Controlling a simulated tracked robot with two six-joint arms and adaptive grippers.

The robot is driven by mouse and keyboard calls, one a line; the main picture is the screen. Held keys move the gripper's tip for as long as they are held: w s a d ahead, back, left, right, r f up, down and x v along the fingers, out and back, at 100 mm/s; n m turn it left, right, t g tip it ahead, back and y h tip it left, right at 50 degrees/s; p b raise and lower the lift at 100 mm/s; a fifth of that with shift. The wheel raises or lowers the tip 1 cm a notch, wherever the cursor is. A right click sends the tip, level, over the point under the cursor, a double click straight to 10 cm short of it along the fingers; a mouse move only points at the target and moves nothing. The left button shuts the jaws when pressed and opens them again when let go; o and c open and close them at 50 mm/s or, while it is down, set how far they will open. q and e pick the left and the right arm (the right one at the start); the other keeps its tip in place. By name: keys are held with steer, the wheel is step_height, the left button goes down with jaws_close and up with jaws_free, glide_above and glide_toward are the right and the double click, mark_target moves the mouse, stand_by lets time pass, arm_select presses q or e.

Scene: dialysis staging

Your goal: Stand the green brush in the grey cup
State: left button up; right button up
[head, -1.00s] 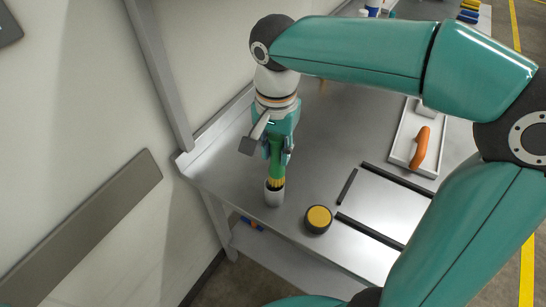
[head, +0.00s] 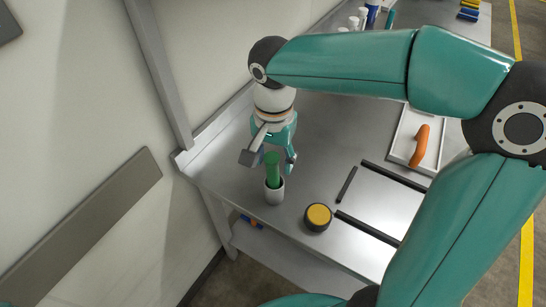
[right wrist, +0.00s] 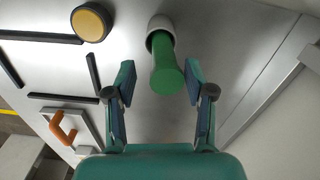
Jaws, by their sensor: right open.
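The green brush (head: 272,167) stands in the grey cup (head: 274,193) near the left front edge of the metal table, its handle pointing up. In the right wrist view the brush handle (right wrist: 167,70) points toward the camera, with the cup (right wrist: 160,27) behind it. My right gripper (head: 279,165) is open just above and behind the cup. In the right wrist view its fingers (right wrist: 158,80) are spread on both sides of the handle, with gaps visible. The brush's bristle end is hidden inside the cup. My left gripper is not in view.
A yellow-topped black round thing (head: 318,216) sits right of the cup. Black strips (head: 369,229) lie farther right. A white tray (head: 397,150) holds an orange handle (head: 420,146). A wall and a grey post (head: 160,75) bound the left side.

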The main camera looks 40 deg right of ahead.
step_height(320, 180, up, 8)
steer(key=shift+f+p, duration=0.25)
steer(key=shift+p, duration=0.15)
stand_by(0.5)
